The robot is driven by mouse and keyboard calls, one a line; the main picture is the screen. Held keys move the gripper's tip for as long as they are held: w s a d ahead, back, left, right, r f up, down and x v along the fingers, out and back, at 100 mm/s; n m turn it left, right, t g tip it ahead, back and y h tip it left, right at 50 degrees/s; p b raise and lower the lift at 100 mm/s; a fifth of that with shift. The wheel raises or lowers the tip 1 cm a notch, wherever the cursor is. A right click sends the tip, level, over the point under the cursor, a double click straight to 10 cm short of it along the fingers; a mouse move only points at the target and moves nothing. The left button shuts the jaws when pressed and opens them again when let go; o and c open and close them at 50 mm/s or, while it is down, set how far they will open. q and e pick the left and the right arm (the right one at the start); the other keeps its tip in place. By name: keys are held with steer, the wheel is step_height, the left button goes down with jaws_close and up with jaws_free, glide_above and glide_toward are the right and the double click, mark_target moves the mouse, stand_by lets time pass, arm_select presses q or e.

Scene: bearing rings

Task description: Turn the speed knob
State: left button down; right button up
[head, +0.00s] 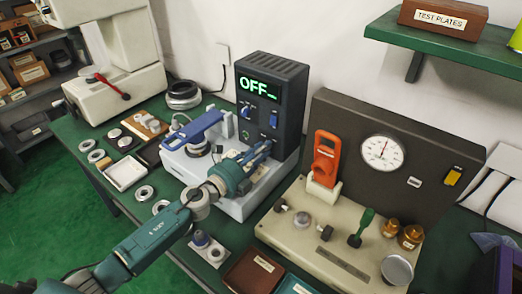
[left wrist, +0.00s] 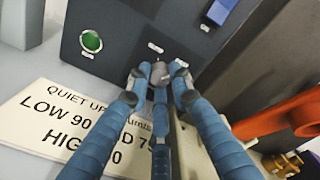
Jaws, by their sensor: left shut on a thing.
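The dark control box (head: 284,85) stands at the back of a light grey machine base, and its green display reads OFF. The speed knob (left wrist: 160,73) is a small grey knob low on the box's front face, best seen in the left wrist view. My left gripper (head: 266,146) reaches the lower front of the box. In the left wrist view its blue fingers (left wrist: 160,82) are closed around the knob, which they partly cover. The knob's pointer and setting cannot be read. My right gripper is not in view.
A green button (left wrist: 91,41) is left of the knob. A printed card (left wrist: 75,125) lies below it, partly covered by a finger. A blue-handled arm (head: 193,130) is left of my gripper. An orange-handled part (head: 325,155) and a gauge panel (head: 425,150) stand close on the right.

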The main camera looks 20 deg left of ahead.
arm_select(q)
steer(key=shift+s+d+f, duration=0.15)
steer(key=shift+d+f, duration=0.1)
steer(key=c, duration=1.7)
jaws_free()
steer(key=shift+o, duration=0.8)
steer(key=shift+r, duration=0.15)
steer(key=v, duration=1.2)
